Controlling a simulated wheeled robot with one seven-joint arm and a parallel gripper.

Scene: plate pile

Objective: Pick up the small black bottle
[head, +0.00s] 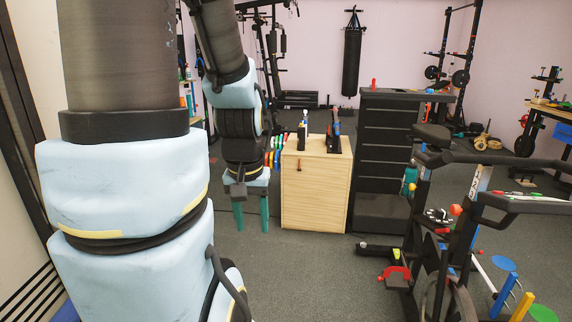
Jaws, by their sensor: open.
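A small dark upright object (302,142), which looks like the small black bottle, stands on the left part of the light wooden cabinet's top (318,148). It is too small to make out clearly, and something pale and blue shows at its top. My gripper (251,228) points down with its two teal fingers spread apart and nothing seen between them. In the picture it is left of the cabinet and lower than its top, apart from the dark object.
A black holder (334,144) stands right of the dark object. A tall black drawer unit (385,150) is right of the cabinet. An exercise bike (440,220) fills the right foreground. Several coloured items (274,152) show just left of the cabinet. Grey floor (300,275) is clear in front.

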